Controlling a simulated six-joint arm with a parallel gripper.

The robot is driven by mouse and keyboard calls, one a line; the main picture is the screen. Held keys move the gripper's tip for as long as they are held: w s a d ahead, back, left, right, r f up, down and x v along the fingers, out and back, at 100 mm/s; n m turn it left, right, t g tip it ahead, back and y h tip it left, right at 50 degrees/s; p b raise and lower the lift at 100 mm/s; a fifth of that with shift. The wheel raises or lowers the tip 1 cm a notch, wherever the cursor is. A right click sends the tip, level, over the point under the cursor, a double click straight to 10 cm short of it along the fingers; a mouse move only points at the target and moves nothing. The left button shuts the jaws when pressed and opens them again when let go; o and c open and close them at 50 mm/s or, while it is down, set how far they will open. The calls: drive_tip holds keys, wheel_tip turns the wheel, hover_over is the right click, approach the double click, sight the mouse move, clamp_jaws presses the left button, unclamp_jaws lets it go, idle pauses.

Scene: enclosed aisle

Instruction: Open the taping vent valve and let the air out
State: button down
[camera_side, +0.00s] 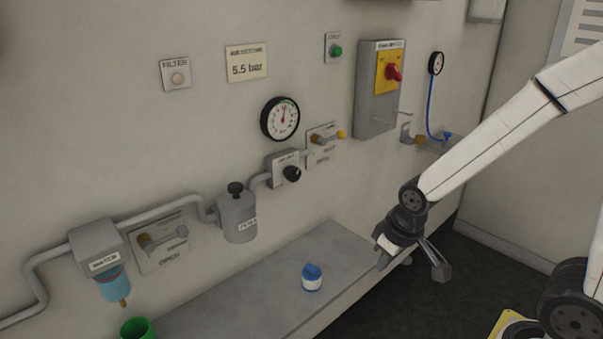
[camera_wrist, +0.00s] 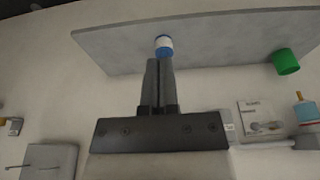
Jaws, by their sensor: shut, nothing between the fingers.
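Three lever valves show on the wall in the side view; I cannot tell which label marks the taping vent valve. One with a yellow tip (camera_side: 325,140) is right of the round gauge. One with a brass body (camera_side: 420,141) is at the right, beside a blue hose. One (camera_side: 162,240) is at the lower left, with a plate that seems to read OPEN; it also shows in the wrist view (camera_wrist: 262,118). My gripper (camera_side: 382,262) is near the bench's right end, apart from all three. Its fingers (camera_wrist: 159,62) are together and empty in the wrist view.
A grey bench (camera_side: 240,283) runs along the wall with a blue-and-white pot (camera_side: 312,279) on it. A green cup (camera_side: 137,328) is at lower left. A switch box (camera_side: 378,110) with a red knob juts from the wall, and pipes run along it.

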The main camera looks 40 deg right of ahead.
drive_tip(key=w+d+r+n+t+h, duration=0.1)
drive_tip(key=w+d+r+t+h, duration=0.1)
drive_tip(key=w+d+r, duration=0.7)
drive_tip(key=w+d+r+t+h, duration=0.1)
drive_tip(key=w+d+r+t, duration=0.2)
drive_tip(key=w+d+r, duration=0.6)
drive_tip(key=w+r, duration=0.5)
drive_tip(key=w, duration=0.3)
drive_tip(key=shift+d+r+n+t+h, duration=0.2)
drive_tip(key=shift+r+n+t+h, duration=0.1)
drive_tip(key=shift+n+h, duration=0.1)
drive_tip(key=shift+f, duration=0.15)
hover_over(332, 138)
drive_tip(key=d, duration=0.1)
wheel_tip(332, 138, down, 7)
drive_tip(key=shift+s+d+f, duration=0.1)
drive_tip(key=shift+d+f, duration=0.2)
drive_tip(key=shift+f, duration=0.25)
drive_tip(key=shift+s+d+f, duration=0.15)
drive_tip(key=shift+d+f, duration=0.1)
drive_tip(key=shift+f, duration=0.35)
drive_tip(key=shift+s+d+f, duration=0.1)
drive_tip(key=shift+d+f, duration=0.2)
drive_tip(key=shift+f, duration=0.25)
